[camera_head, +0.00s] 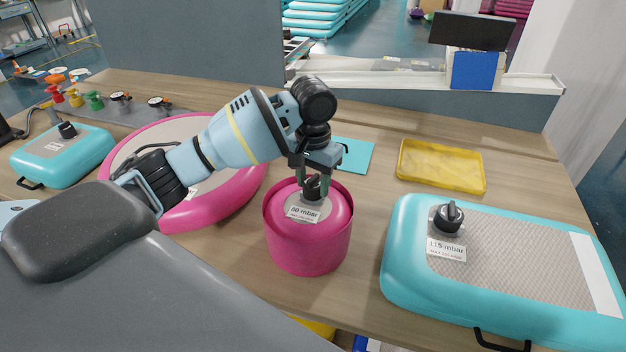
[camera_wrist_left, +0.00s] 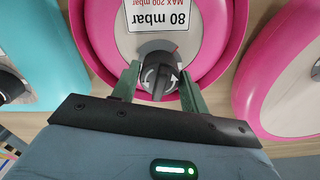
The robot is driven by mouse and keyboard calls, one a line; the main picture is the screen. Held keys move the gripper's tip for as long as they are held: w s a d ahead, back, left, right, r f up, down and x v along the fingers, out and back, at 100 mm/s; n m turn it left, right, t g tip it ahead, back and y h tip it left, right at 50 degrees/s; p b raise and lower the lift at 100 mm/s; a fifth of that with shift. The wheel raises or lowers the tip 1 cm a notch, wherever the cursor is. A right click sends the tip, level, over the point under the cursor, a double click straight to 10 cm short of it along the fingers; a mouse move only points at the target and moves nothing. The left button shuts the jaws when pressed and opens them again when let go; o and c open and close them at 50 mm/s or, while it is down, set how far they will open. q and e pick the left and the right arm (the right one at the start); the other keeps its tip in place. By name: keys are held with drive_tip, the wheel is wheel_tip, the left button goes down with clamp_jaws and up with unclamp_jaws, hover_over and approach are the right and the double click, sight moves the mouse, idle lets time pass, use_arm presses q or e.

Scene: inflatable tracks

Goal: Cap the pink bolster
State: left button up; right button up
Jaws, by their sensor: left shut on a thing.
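The pink bolster (camera_head: 307,240) stands upright on the wooden bench in the middle of the head view. A label reading 80 mbar lies on its top, in front of the valve. A black cap (camera_head: 313,187) sits at the valve on its top. My left gripper (camera_head: 312,185) reaches down from above and is shut on this cap. In the left wrist view the cap (camera_wrist_left: 157,75) shows between the two green fingers (camera_wrist_left: 158,88), with arrow marks on its face. Whether the cap is fully seated I cannot tell. My right gripper is not in view.
A teal mat (camera_head: 400,265) with a black cap and a 115 mbar label lies to the right. A pink ring-shaped inflatable (camera_head: 240,190) lies left, partly behind my arm. A yellow tray (camera_head: 440,166) is at the back right. A small teal inflatable (camera_head: 90,150) and coloured valves (camera_head: 95,101) are far left.

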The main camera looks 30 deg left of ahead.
use_arm(q)
drive_tip(key=o, duration=1)
drive_tip(key=shift+o, duration=0.2)
wheel_tip(320, 180, up, 8)
drive_tip(key=shift+f, duration=0.1)
idle(0.4)
